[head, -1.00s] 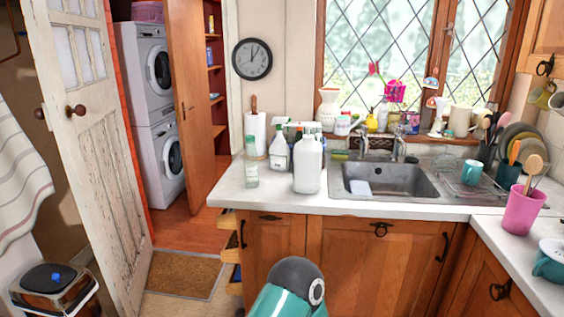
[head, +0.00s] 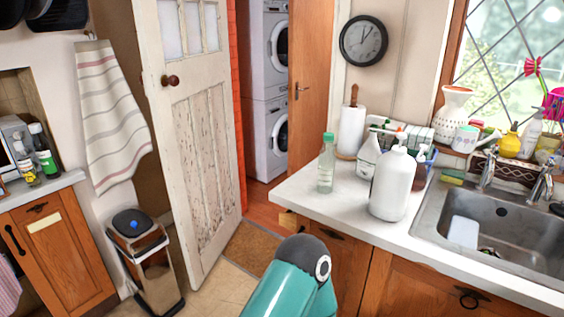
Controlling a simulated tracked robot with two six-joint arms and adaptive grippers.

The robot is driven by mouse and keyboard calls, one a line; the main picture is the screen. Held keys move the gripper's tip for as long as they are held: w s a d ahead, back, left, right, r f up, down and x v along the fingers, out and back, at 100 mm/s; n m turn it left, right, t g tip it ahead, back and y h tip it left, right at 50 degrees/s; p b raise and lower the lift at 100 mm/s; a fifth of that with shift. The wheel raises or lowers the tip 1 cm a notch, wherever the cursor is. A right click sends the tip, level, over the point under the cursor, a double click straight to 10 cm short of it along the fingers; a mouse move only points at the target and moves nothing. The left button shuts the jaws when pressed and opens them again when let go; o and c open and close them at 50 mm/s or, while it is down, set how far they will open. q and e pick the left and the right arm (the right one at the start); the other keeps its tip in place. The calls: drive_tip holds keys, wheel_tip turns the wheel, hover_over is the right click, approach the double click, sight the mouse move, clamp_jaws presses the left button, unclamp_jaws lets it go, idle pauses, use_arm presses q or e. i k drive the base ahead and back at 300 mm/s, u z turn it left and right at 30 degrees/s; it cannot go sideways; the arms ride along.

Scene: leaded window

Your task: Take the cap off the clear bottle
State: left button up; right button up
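The clear bottle (head: 326,168) stands upright near the left end of the white counter, beside the large white bottle. Its green cap (head: 328,137) is on top. No gripper shows in the head view. Only a teal and dark grey part of my own body shows at the bottom middle, below the counter edge.
A large white bottle (head: 393,187) stands just right of the clear bottle. A spray bottle (head: 368,157) and a paper roll (head: 351,130) stand behind. The sink (head: 490,215) is to the right. The counter (head: 300,190) left of the clear bottle is bare. A bin (head: 146,262) stands on the floor.

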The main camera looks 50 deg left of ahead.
sight(327, 156)
drive_tip(key=u, duration=0.15)
drive_tip(key=i, duration=0.5)
drive_tip(key=u, duration=0.45)
drive_tip(key=k, duration=0.85)
drive_tip(key=u, duration=0.15)
drive_tip(key=i, duration=0.85)
